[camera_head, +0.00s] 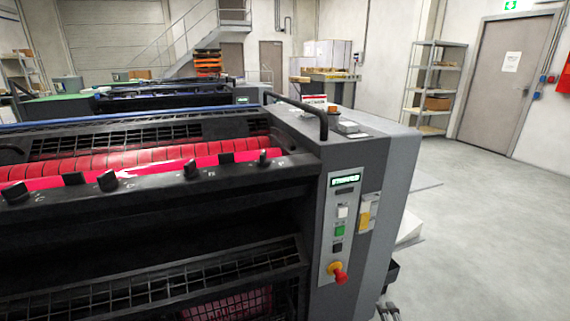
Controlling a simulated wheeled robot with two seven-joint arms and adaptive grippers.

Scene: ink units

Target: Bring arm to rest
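Neither my left nor my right gripper can be made out in the head view, and no arm of mine is clearly seen. The printing press (372,165) fills the left and middle of the view. Its ink unit has a red inked roller (110,163) behind a dark rail with several black knobs (107,181). The control panel (339,240) on its end face has a lit green display, a green button (340,231) and a red emergency knob (341,276). Small metallic parts (388,312) show at the bottom edge; I cannot tell what they belong to.
A black handle (325,125) rises from the top of the press's end housing. Clear grey floor (480,240) lies to the right. A shelf rack (432,90) and a closed door (500,85) stand at the back right. Another press (170,100) stands behind.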

